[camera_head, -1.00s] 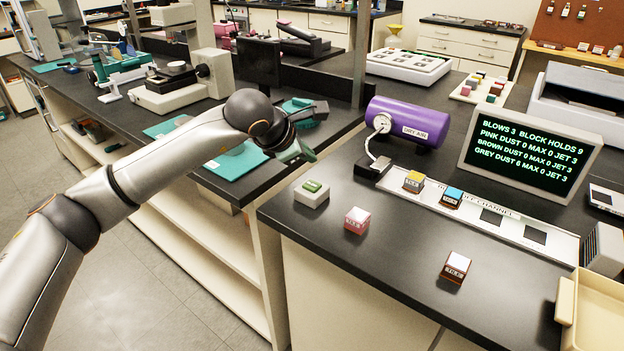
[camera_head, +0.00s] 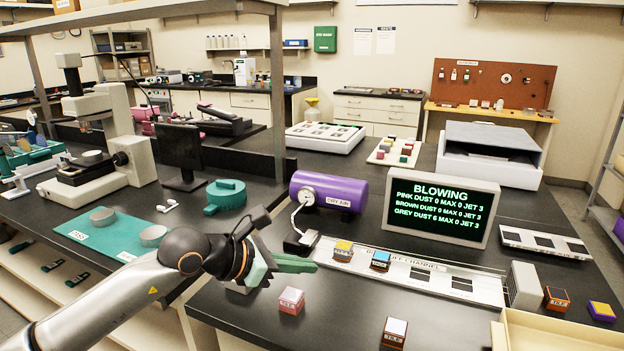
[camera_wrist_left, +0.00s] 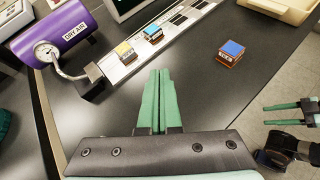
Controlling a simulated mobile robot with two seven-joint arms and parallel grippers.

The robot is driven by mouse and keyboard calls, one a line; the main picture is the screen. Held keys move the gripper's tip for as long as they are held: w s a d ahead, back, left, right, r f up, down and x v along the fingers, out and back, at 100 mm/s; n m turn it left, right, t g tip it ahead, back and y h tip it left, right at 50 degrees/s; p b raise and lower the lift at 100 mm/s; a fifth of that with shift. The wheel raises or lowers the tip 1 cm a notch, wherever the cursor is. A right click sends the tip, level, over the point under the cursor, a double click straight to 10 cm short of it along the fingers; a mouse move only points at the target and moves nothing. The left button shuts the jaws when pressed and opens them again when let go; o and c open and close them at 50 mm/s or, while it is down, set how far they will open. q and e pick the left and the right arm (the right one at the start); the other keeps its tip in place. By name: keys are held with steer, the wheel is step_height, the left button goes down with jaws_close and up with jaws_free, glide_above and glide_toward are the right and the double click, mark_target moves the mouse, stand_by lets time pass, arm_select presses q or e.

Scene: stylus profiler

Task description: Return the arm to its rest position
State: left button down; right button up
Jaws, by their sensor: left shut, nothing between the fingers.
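My left arm comes in from the lower left in the head view. Its gripper (camera_head: 314,264) has green fingers closed together with nothing between them, just left of the blow-off channel (camera_head: 420,276). The closed fingers also show in the left wrist view (camera_wrist_left: 163,84), above the dark bench. A white block with a green button, seen earlier, is now mostly hidden behind this gripper. My right gripper (camera_wrist_left: 267,115) shows at the right edge of the left wrist view, its two green fingers apart and empty, over the floor beyond the bench edge.
A yellow-topped block (camera_head: 343,251) and a blue-topped block (camera_head: 380,261) sit in the channel. A pink block (camera_head: 291,300) and a brown block (camera_head: 394,332) stand in front. The purple dry-air cylinder (camera_head: 345,190) and the screen (camera_head: 440,206) reading "BLOWING" stand behind.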

arm_select(q)
steer(key=s+d+r+n+t+h, duration=0.2)
steer(key=s+d+r+n+h, duration=0.5)
steer(key=s+r+h, duration=0.15)
steer(key=w+a+f+n+t+y, duration=0.2)
steer(key=a+n+t+y, duration=0.45)
steer(key=n, duration=0.55)
steer(key=w+a+f+n+t+y, duration=0.1)
steer(key=a+f+n+t+y, duration=0.1)
steer(key=a+n+t+y, duration=0.8)
steer(key=s+a+f+n+g+y, duration=0.25)
steer(key=a+f+n+g, duration=0.25)
steer(key=f+n+g, duration=0.5)
steer(key=s+a+f+n+g, duration=0.2)
steer(key=s+f+n+g, duration=0.75)
steer(key=s+f, duration=1.2)
steer(key=d+t+h+p, duration=0.1)
steer(key=p, duration=0.2)
steer(key=w+d+f+m+t+h+p, duration=0.1)
steer(key=d+p, duration=0.1)
steer(key=p, duration=0.1)
steer(key=w+d+m+h+p, duration=0.1)
steer(key=p, duration=0.2)
steer(key=shift+d+f+t, duration=0.15)
steer(key=shift+d+t, duration=0.05)
steer(key=shift+t, duration=0.2)
